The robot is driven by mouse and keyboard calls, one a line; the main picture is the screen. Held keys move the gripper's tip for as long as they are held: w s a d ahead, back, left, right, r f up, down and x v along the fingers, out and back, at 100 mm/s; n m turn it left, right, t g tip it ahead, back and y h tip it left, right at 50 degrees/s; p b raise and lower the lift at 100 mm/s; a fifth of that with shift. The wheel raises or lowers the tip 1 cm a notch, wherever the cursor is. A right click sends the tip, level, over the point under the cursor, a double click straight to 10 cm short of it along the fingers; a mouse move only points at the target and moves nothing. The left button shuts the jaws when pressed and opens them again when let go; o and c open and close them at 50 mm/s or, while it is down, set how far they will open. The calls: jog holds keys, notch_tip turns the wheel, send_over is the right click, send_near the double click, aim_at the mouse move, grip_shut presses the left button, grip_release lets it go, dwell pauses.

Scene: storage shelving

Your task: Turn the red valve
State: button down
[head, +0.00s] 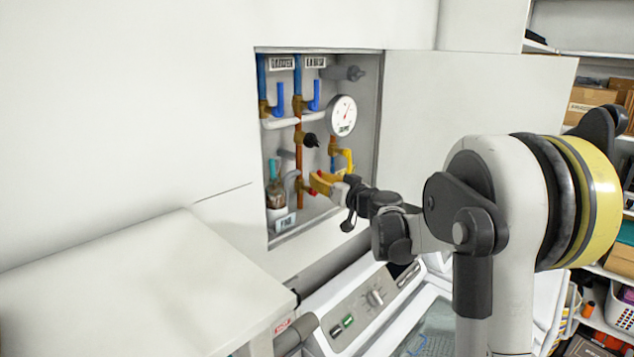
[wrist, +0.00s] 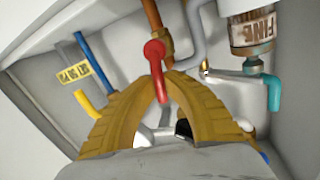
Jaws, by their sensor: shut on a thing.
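The red valve (wrist: 154,49) is a small red lever handle on a copper pipe, near the top centre of the wrist view. Its arm runs down between the yellow-brown fingers of my gripper (wrist: 163,78). The fingers come together around the handle and hold it. In the head view my gripper (head: 322,183) reaches into the wall recess at the lower right pipes. A little red shows beside the fingers there, but most of the valve is hidden by them.
The recess holds blue levers (head: 314,97), a white pressure gauge (head: 343,115), a yellow lever (head: 347,158) and a teal lever (wrist: 273,92). An open white door (head: 430,125) stands right of the recess. A white counter (head: 130,285) and a washer-like machine (head: 352,310) lie below.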

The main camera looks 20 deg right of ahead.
jog(key=d+m+b, duration=0.1)
jog(key=m, duration=0.1)
jog(key=f+m+g+b, duration=0.1)
jog(key=m+b, duration=0.1)
jog(key=m, duration=0.1)
jog(key=w+d+f+m+y+b, duration=0.1)
jog(key=m, duration=0.2)
jog(key=shift+d+g, duration=0.3)
jog(key=shift+d, duration=0.05)
jog(key=m, duration=0.1)
jog(key=f+m+b, duration=0.1)
jog(key=m+y+b, duration=0.1)
jog(key=shift+w+d+f+m+g, duration=0.15)
jog(key=shift+d+f+m+g, duration=0.15)
jog(key=shift+g, duration=0.1)
jog(key=shift+f+m+y+b, duration=0.35)
jog(key=shift+m+b, duration=0.3)
jog(key=shift+m, duration=0.35)
jog(key=shift+f, duration=0.1)
jog(key=c, duration=1.4)
grip_release()
jog(key=shift+c, duration=0.2)
